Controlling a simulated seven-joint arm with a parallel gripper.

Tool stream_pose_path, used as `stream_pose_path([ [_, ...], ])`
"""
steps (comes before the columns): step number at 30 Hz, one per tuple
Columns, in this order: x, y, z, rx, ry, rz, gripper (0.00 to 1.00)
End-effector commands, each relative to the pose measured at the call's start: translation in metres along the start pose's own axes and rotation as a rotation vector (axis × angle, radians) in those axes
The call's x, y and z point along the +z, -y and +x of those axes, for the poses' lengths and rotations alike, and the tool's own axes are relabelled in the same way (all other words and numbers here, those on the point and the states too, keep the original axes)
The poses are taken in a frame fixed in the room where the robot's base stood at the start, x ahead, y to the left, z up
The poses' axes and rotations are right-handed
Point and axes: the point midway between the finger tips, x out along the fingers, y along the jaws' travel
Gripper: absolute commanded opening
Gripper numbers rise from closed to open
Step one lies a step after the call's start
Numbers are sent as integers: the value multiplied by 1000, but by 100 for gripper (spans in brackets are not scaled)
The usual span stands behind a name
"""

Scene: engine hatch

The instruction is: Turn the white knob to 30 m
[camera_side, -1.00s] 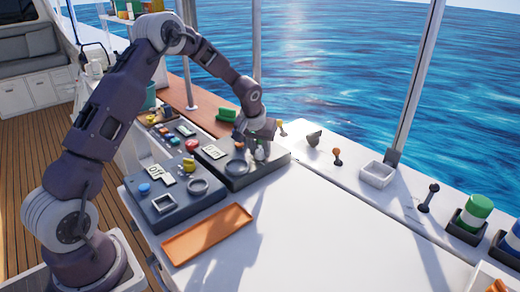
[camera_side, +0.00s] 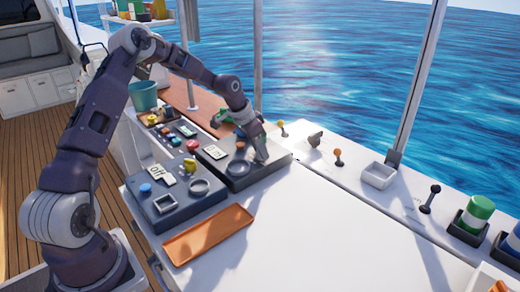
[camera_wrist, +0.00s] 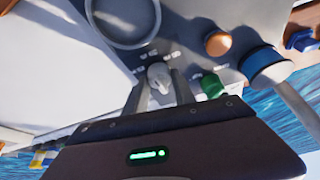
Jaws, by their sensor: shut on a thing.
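The white knob (camera_wrist: 158,75) stands on the dark control panel (camera_side: 243,184), with small white markings around it in the wrist view. My gripper (camera_wrist: 160,84) has a finger on each side of the knob and is shut on it. In the side view my gripper (camera_side: 262,157) points down at the panel's right part and hides the knob. The markings are too small to read, so the knob's setting cannot be told.
A round ring (camera_wrist: 122,18) sits beside the knob on the panel. A green part (camera_wrist: 211,85), a copper-coloured button (camera_wrist: 217,42) and a blue-topped cylinder (camera_wrist: 266,66) are on its other side. An orange tray (camera_side: 208,234) lies in front; the white tabletop (camera_side: 330,225) is clear.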

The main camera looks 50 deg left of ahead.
Motion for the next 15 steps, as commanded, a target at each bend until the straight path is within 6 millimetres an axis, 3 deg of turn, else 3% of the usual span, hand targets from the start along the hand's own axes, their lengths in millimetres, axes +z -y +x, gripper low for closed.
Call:
stream_pose_path([
  [15,1,0,1,23,4,53,0],
])
